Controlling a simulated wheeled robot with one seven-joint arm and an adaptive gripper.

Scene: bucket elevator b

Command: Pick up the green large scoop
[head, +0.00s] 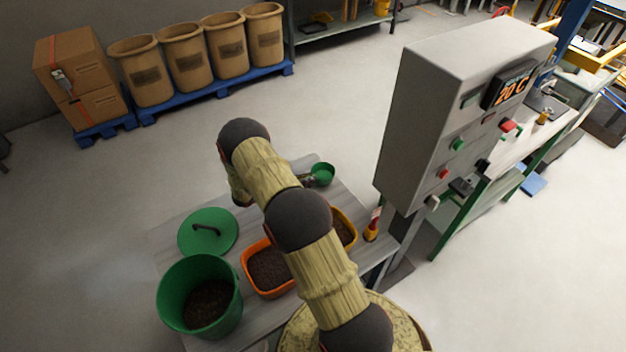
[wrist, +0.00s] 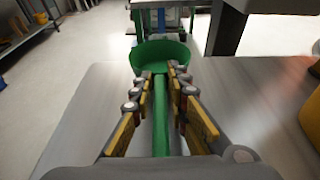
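The green large scoop (head: 322,174) is at the far end of the grey table, with its bowl pointing away from my arm. In the wrist view its bowl (wrist: 160,54) is beyond my fingertips, and its straight handle runs back between my fingers. My gripper (wrist: 163,73) has its two fingers drawn in close on both sides of the handle near the bowl, and it looks shut on it. In the head view my arm hides most of the handle and gripper. I cannot tell whether the scoop touches the tabletop.
On the table (head: 178,234) are a green bucket (head: 172,308) of dark material, its green lid (head: 190,240) and an orange tray (head: 262,290). Another tray (head: 349,222) is partly behind my arm. A grey control cabinet (head: 420,100) stands at right.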

